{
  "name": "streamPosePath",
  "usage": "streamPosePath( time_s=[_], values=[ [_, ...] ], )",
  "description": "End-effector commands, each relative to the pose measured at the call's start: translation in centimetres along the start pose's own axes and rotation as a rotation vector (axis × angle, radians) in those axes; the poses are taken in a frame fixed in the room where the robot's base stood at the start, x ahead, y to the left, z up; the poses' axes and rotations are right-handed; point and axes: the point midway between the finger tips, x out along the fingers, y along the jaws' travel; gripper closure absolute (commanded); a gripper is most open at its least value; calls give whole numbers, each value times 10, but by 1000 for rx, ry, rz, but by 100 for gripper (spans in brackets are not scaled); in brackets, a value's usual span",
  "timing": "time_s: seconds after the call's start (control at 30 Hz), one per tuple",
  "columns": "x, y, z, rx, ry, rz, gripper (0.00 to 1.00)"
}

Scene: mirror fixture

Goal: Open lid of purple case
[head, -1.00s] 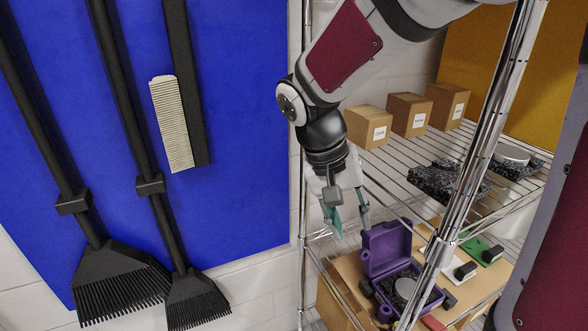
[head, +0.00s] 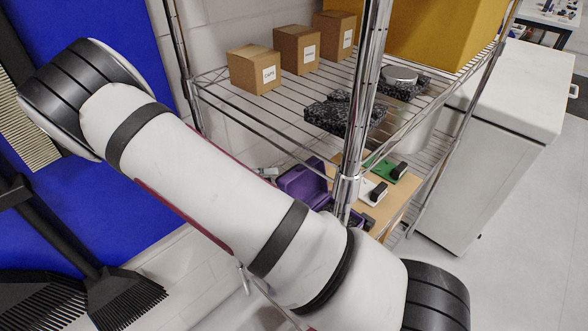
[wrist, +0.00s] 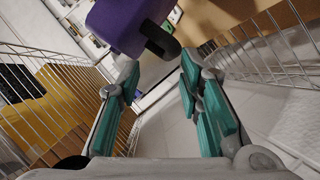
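The purple case (head: 302,184) sits on the lower shelf level in the head view, partly hidden by my arm and a shelf post. Its lid appears raised, with the body below and to the right mostly covered. In the wrist view a purple part of the case (wrist: 122,22) with a black piece (wrist: 160,41) shows at the top, beyond the fingertips; I cannot tell which part it is. My gripper (wrist: 160,78) has its teal fingers spread apart, with nothing held between them. In the head view the gripper is largely hidden.
A chrome wire shelf post (head: 362,100) stands in front of the case. Cardboard boxes (head: 254,69) and dark speckled blocks (head: 335,115) are on the shelf above. Green (head: 385,169) and white pieces lie right of the case. A white cabinet (head: 490,150) stands at right.

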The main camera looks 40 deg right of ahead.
Motion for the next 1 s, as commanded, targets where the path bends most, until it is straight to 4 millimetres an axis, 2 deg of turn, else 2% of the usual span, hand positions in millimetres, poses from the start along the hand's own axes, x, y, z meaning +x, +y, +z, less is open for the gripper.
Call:
streamPosePath(
  time_s=[0.1,0.33,0.7,1.0],
  values=[
    [2,-12,2,19,54,22,67],
    [11,-17,1,34,82,33,67],
    [63,-15,-3,34,80,33,67],
    [79,-15,-5,34,81,30,67]
  ],
)
